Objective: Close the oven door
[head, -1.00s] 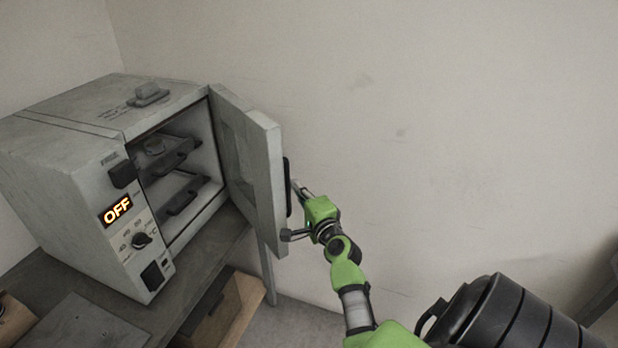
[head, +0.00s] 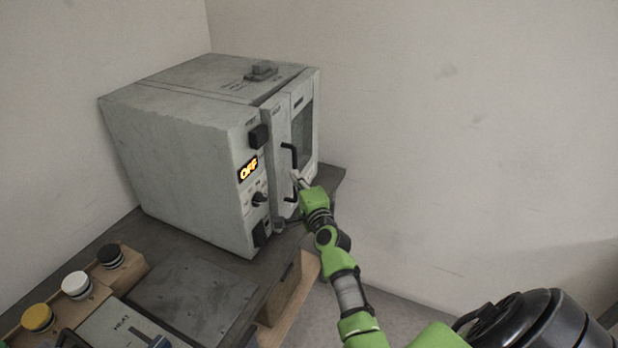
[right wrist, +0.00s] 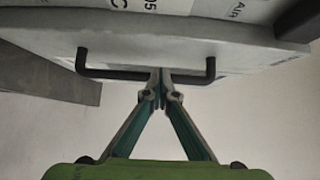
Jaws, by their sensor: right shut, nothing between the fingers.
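The grey oven (head: 180,125) stands on a dark bench in the head view, with its display reading OFF. Its door (head: 303,125) lies almost against the oven front, with a dark line along the top edge. The black door handle (head: 289,158) faces outward. My right gripper (head: 296,178) is shut and empty, its tips at the door by the handle. In the right wrist view, the closed fingertips (right wrist: 159,88) meet at the handle bar (right wrist: 145,74), which they partly cover; whether they touch the door is unclear. My left gripper is not in view.
A panel with yellow (head: 38,318), white (head: 76,285) and black (head: 110,256) round buttons is at lower left. A flat grey plate (head: 195,295) lies on the bench (head: 165,237). The wall behind is bare, and space right of the oven is free.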

